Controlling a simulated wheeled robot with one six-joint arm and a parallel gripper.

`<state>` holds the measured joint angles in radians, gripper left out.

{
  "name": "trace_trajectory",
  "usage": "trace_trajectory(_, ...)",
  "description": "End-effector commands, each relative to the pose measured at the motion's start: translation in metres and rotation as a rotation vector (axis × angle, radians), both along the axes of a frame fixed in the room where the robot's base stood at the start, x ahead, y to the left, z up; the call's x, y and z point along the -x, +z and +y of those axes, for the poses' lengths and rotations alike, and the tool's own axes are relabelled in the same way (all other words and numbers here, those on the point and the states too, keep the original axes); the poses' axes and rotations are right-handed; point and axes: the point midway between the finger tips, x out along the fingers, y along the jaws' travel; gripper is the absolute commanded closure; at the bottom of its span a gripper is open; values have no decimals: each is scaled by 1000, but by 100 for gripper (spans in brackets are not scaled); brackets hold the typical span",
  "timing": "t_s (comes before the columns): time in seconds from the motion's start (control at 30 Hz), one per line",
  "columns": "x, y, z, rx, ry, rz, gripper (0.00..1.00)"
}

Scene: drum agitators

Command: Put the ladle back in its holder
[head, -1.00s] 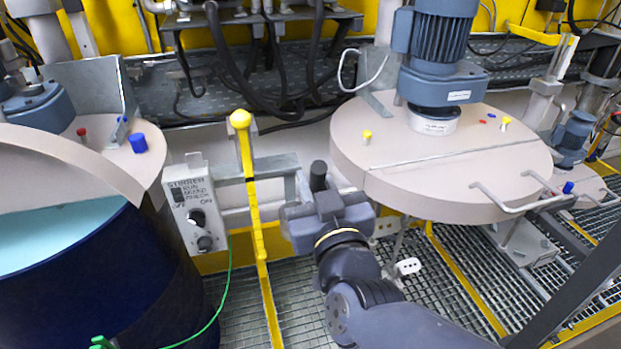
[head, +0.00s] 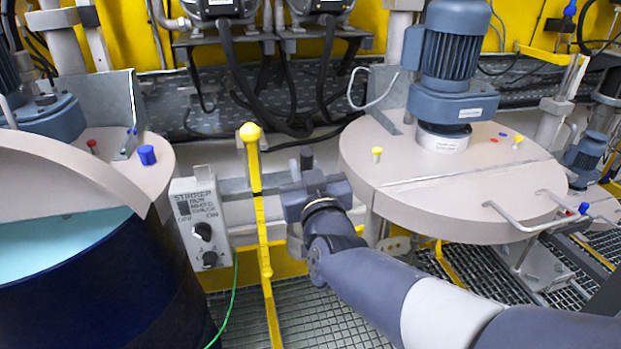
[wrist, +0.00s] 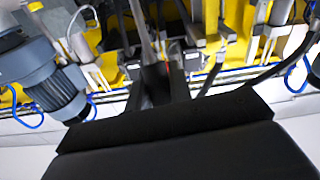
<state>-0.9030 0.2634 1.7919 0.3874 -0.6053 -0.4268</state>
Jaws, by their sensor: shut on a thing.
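My gripper (wrist: 165,88) is shut on a thin grey rod (wrist: 143,32), which runs up and away from the jaws in the wrist view. It looks like the ladle's handle; the ladle's bowl is not visible. In the head view my wrist is in front of the grey rail, between the yellow post and the right drum, and hides the jaws and what they hold. I cannot pick out the ladle's holder for sure in either view.
A yellow ball-topped post (head: 253,160) stands just left of my wrist. The STIRRER switch box (head: 202,222) and open blue drum (head: 95,285) are further left. The round lid (head: 450,185) with its blue motor (head: 455,55) is close on the right. Grating floor lies below.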

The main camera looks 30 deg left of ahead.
Motion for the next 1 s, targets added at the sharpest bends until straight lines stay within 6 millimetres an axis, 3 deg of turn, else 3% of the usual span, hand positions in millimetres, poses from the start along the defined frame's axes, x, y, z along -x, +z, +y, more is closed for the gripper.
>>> trace_trajectory(0.33,-38,-8,31,1,0,-2,100)
trace_trajectory(0.4,-36,-27,30,0,0,-2,100)
trace_trajectory(0.6,-36,-53,30,-1,0,-3,100)
trace_trajectory(1.0,-35,-78,30,-2,0,-2,100)
